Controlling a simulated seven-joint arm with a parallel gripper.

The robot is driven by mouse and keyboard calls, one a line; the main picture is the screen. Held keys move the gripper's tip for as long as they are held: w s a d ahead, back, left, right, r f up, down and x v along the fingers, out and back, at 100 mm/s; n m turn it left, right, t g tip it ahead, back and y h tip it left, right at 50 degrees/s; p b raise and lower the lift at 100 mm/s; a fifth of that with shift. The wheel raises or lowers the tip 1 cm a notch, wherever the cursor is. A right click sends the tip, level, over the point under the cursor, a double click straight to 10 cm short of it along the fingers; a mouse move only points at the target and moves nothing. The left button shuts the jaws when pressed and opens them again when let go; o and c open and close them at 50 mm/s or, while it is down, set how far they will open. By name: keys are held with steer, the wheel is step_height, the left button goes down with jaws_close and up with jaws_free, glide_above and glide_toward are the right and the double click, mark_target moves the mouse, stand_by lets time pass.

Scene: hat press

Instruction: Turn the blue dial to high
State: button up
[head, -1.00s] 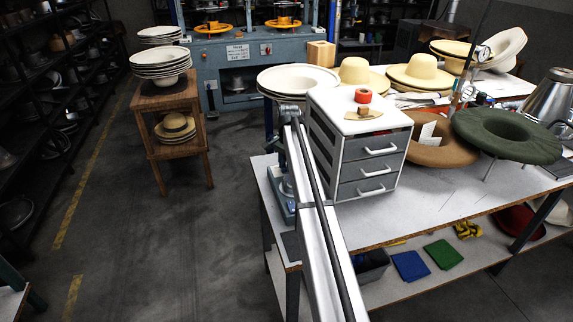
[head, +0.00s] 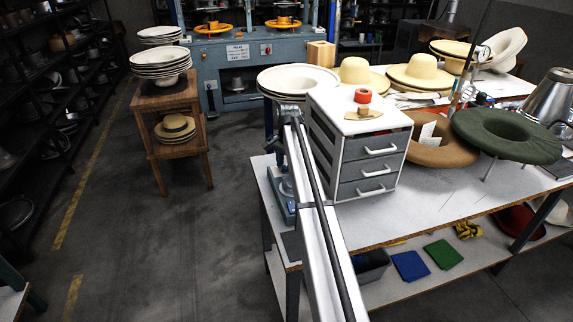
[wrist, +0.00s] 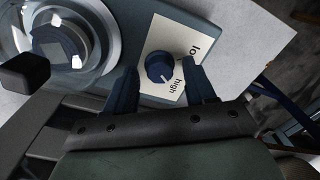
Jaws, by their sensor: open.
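In the wrist view the blue dial (wrist: 159,67) is a small round knob on a pale label plate (wrist: 168,35) printed "high" and what looks like "low", partly cut off from sight. A light mark on the dial points to the lower right, towards the "high" lettering; its exact setting is hard to tell. My gripper (wrist: 160,82) is open, with one dark blue finger to the left of the dial and one to the right. I cannot tell whether either finger touches it. In the head view my arm hides the dial and the fingertips.
The blue-grey device (wrist: 112,25) bearing the dial has a clear round part at left. In the head view, a drawer unit (head: 347,160) stands close right of my arm on the worktable (head: 440,205). Hats and a green brim (head: 535,150) crowd the table's back and right.

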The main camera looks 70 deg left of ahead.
step_height(320, 180, up, 14)
steer(key=shift+w+d, duration=0.15)
steer(key=shift+d, duration=0.1)
stand_by(0.4)
steer(key=shift+f, duration=0.1)
stand_by(0.3)
